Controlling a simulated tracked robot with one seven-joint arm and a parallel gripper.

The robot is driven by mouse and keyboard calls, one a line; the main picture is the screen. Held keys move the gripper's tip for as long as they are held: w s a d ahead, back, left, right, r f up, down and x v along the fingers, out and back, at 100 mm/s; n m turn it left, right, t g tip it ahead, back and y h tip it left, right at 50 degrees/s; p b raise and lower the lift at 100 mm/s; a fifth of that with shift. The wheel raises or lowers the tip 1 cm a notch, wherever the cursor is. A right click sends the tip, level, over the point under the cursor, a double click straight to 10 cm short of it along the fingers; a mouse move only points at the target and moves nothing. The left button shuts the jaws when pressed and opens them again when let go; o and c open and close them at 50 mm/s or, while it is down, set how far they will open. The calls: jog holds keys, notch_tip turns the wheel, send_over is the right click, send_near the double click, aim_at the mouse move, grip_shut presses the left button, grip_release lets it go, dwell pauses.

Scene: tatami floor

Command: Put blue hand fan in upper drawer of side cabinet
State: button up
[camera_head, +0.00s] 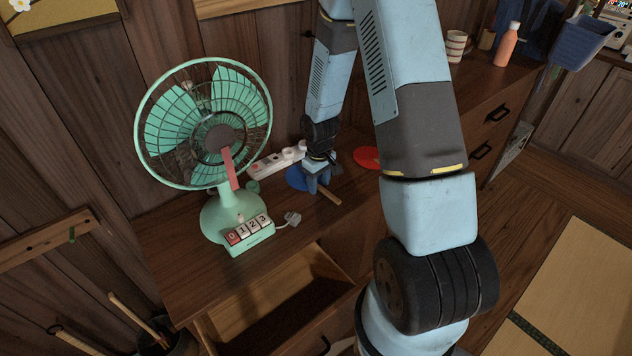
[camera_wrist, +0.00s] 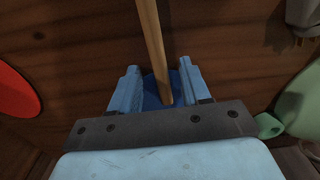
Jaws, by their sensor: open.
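The blue hand fan (camera_head: 296,179) lies on the side cabinet (camera_head: 178,243), right of the green electric fan. Its pale wooden handle points toward the front right. My gripper (camera_head: 318,187) is down at the fan, with part of the blue face hidden behind it. In the wrist view, my gripper (camera_wrist: 157,82) is open, its blue fingers on either side of the handle and the visible blue part (camera_wrist: 149,92). I cannot tell whether either finger touches it. The upper drawer (camera_head: 318,262) is pulled out below the cabinet top, and the visible part of its inside looks empty.
The green electric fan (camera_head: 228,205) stands close left, with its plug (camera_head: 291,219) nearby. A white power strip (camera_head: 278,160) lies behind. A red round object (camera_head: 368,158) lies to the right. An orange bottle (camera_head: 506,45) and a cup (camera_head: 456,46) stand farther right.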

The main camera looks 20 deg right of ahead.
grip_shut()
dwell(0.4)
jog(key=shift+r, duration=0.15)
